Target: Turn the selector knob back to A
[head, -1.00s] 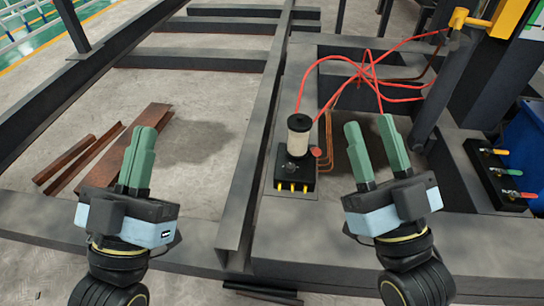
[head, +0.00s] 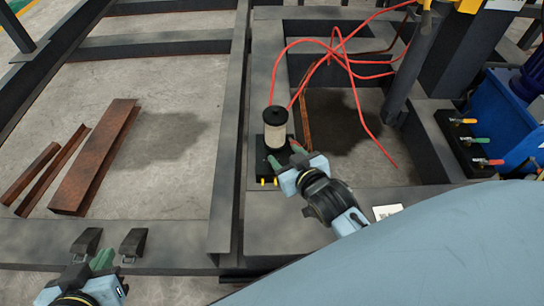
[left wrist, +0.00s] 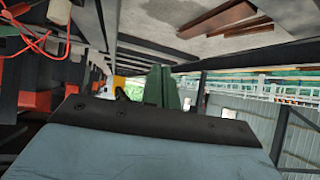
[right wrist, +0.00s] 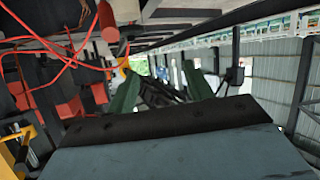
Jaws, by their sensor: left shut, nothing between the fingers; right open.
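A black pump box (head: 259,172) with a cream cylinder (head: 275,130) on top stands on the grey steel beam. Yellow fittings show along its front edge. The selector knob cannot be made out; my right gripper covers part of the box's front. My right gripper (head: 285,157) is at the front right of this box, its fingers open and pointing at it. In the right wrist view its fingers (right wrist: 160,90) stand apart; contact with a knob cannot be told. My left gripper (head: 103,260) is low at the left, fingers together and empty, also in the left wrist view (left wrist: 161,87).
Red hoses (head: 345,50) loop behind the pump. A black valve block (head: 468,150) with coloured levers stands at the right. Rusty steel pieces (head: 98,150) lie on the floor at the left. Two dark wedge shapes (head: 135,245) flank my left gripper.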

